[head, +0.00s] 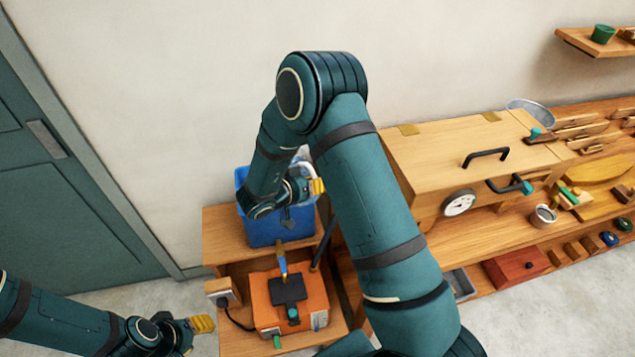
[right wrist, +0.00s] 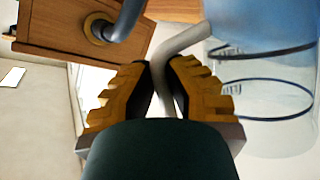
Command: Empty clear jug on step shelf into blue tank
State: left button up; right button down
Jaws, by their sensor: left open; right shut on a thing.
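The blue tank (head: 265,232) stands on the upper level of the wooden step shelf (head: 225,237), partly hidden behind my right arm. My right gripper (head: 318,187) is over the tank's right side in the head view. In the right wrist view, my right gripper (right wrist: 165,88) is shut on the pale handle (right wrist: 185,50) of the clear jug (right wrist: 265,115). The jug has dark bands, and blue shows at its upper part; I cannot tell whether this is liquid or the tank behind. My left gripper (head: 200,325) is open and empty at lower left, apart from the shelf.
An orange box (head: 262,310) with a dark top sits on the shelf's lower level, beside a socket and cable (head: 222,293). A wooden chest (head: 440,160) with a dial stands right on a long bench holding tools and a metal cup (head: 543,216). A green door (head: 70,180) is at left.

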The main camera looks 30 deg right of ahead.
aim_at(308, 168)
jog(key=shift+w+a+r+n+g+p, duration=0.1)
jog(key=shift+w+r+n+g+p, duration=0.15)
jog(key=shift+r, duration=0.25)
jog(key=shift+w+a+r+n+g+p, duration=0.1)
jog(key=shift+r+n+p, duration=0.05)
jog(key=shift+r+p, duration=0.3)
jog(key=shift+w+r+n, duration=0.15)
jog(key=shift+r+n, duration=0.15)
jog(key=shift+r, duration=0.15)
jog(key=shift+w+a+r+g, duration=0.1)
jog(key=shift+w+r+g, duration=0.05)
jog(key=shift+r+g, duration=0.15)
jog(key=shift+r+h, duration=0.3)
jog(key=shift+w+a+r+n, duration=0.1)
jog(key=shift+w+r+n, duration=0.1)
jog(key=shift+r+n, duration=0.15)
jog(key=shift+w+a+r+n+g, duration=0.2)
jog(key=shift+r+n+g, duration=0.25)
jog(key=shift+r, duration=0.3)
jog(key=shift+w+r, duration=0.15)
jog(key=shift+r, duration=0.2)
jog(key=shift+w+r+n+h, duration=0.1)
jog(key=shift+r+n+h, duration=0.2)
jog(key=shift+w+a+r, duration=0.1)
jog(key=shift+w+r, duration=0.1)
jog(key=shift+w, duration=0.05)
